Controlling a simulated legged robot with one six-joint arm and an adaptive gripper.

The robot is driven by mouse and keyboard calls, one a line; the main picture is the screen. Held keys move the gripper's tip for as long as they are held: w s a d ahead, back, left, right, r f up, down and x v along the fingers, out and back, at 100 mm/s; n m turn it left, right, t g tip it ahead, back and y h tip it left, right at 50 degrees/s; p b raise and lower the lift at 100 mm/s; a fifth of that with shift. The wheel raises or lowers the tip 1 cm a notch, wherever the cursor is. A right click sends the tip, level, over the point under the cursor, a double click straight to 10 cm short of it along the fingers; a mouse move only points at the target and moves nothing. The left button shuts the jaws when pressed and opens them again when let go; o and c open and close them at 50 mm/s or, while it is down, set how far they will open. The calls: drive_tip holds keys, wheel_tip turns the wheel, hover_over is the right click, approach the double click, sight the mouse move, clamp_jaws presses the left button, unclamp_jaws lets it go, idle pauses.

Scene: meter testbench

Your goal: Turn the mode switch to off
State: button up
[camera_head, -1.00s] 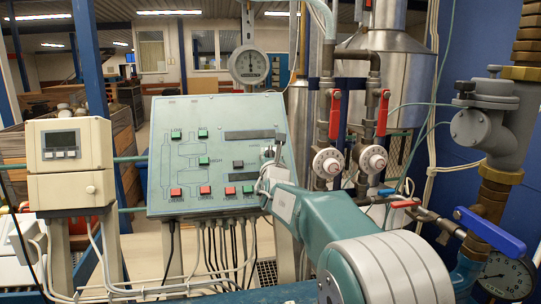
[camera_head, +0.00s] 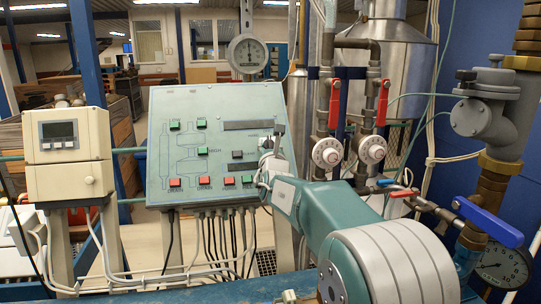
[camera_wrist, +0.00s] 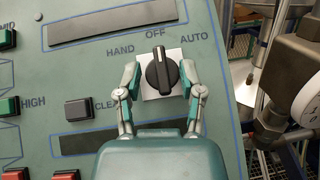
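The mode switch (camera_wrist: 161,72) is a black knob on a white square plate, with HAND, OFF and AUTO printed around it. It stands nearly upright in the wrist view, its upper end towards OFF. My gripper (camera_wrist: 160,78) is open, one finger at the left of the knob and one at the right, with gaps to the knob showing on both sides.
The panel carries a grey button (camera_wrist: 79,108), green buttons and red buttons (camera_head: 175,183). Pipes with red-handled valves (camera_head: 335,103) stand right of the panel. A beige meter box (camera_head: 68,140) stands at the left. Cables hang below the panel.

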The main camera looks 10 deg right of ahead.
drive_tip(key=s+a+f, duration=0.1)
drive_tip(key=s+f, duration=0.1)
drive_tip(key=s, duration=0.9)
drive_tip(key=shift+a, duration=0.15)
drive_tip(key=s+d+r+m+g+h, duration=0.1)
drive_tip(key=s+d+m+g+h, duration=0.3)
drive_tip(key=s+d+m+h, duration=0.7)
drive_tip(key=s+d+f+m+g+y, duration=0.25)
drive_tip(key=s+f+m+g, duration=0.3)
drive_tip(key=s+m, duration=0.5)
drive_tip(key=s+a+f+m+g+y, duration=0.4)
drive_tip(key=s+a+f+m+y, duration=0.6)
drive_tip(key=s+a+m, duration=0.2)
drive_tip(key=shift+s+f, duration=0.4)
drive_tip(key=shift+s, duration=0.55)
